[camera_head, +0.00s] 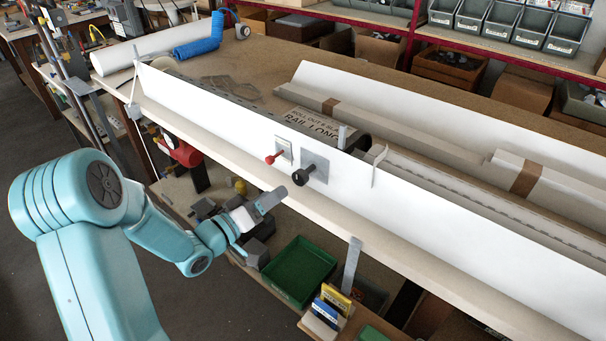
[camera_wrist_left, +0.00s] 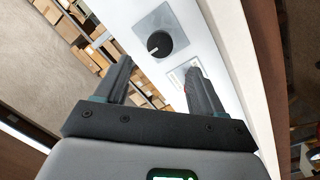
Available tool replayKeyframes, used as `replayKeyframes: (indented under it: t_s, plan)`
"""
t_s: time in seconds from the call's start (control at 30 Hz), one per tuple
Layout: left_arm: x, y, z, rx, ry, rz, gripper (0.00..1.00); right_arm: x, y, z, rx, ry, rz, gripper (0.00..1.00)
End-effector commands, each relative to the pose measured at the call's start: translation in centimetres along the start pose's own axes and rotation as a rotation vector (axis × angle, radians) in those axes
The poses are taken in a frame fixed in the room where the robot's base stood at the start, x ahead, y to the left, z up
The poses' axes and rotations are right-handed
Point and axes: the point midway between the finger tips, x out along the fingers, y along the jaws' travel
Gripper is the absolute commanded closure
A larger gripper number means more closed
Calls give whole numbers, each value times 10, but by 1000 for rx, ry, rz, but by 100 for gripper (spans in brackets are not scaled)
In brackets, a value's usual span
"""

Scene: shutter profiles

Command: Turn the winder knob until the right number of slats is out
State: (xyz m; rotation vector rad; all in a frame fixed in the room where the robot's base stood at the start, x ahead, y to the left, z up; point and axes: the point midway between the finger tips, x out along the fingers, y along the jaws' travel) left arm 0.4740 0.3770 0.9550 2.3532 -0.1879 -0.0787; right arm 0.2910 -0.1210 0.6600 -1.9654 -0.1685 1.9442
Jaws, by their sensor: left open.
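The black winder knob (camera_head: 303,174) sits on a square grey plate on the white panel's front face. It shows in the left wrist view (camera_wrist_left: 160,43) with a pale mark on its face. My left gripper (camera_head: 270,200) is open and empty, below and left of the knob, apart from it. In the wrist view its two dark fingers (camera_wrist_left: 160,78) point toward the panel, with the knob beyond their tips. A printed sign (camera_head: 318,122) behind the panel reads "ROLL OUT" and "RAIL LONG"; its number is too small to read. The panel hides much of what lies behind.
A red-tipped lever (camera_head: 271,159) sits just left of the knob. The long white panel (camera_head: 440,205) runs along the bench edge. A red clamp-like tool (camera_head: 183,152) hangs at left. A green tray (camera_head: 299,270) and small boxes (camera_head: 328,308) lie below. White profiles (camera_head: 390,95) lie behind.

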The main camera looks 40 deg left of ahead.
Motion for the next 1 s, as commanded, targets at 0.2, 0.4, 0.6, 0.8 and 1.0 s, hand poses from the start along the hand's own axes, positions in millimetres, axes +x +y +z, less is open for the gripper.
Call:
replayKeyframes:
  t_s: [0.2, 0.4, 0.6, 0.8, 1.0]
  plan:
    - [56, 4, 1, 0, -4, 5, 31, -11, -4, 0, -1, 0, 0, 48]
    - [92, 4, 3, 0, -4, 3, 31, -16, -6, 0, 0, 0, 0, 48]
    - [106, 4, 3, 0, -2, 2, 31, -18, -7, 0, 0, 0, 0, 48]
    - [108, 3, 3, 0, -2, 1, 31, -18, -6, 0, 0, 0, 0, 48]
    - [107, 3, 3, 0, -2, 1, 74, -18, -6, 0, -1, 0, 0, 48]
